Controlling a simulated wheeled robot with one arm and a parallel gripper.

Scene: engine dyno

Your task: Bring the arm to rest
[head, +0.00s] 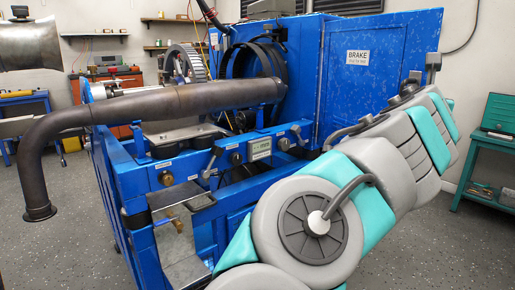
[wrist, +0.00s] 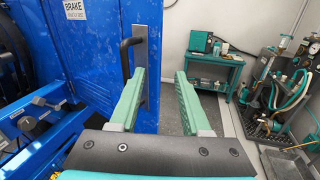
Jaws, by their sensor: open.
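My gripper (wrist: 160,76) shows in the wrist view with its two green fingers spread apart and nothing between them. It points past the blue brake cabinet (wrist: 107,60), whose dark door handle (wrist: 127,58) is left of the left finger. I cannot tell whether that finger touches the cabinet. In the head view my grey and teal arm reaches from the bottom centre to the upper right, in front of the cabinet (head: 345,95). My gripper's fingers cannot be made out there.
A blue dyno frame (head: 235,150) with a dark exhaust pipe (head: 185,100) fills the left and middle. A teal bench (head: 485,170) stands at the right wall. Pump equipment (wrist: 285,95) is at the far right of the wrist view. Grey floor (head: 425,250) is open at lower right.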

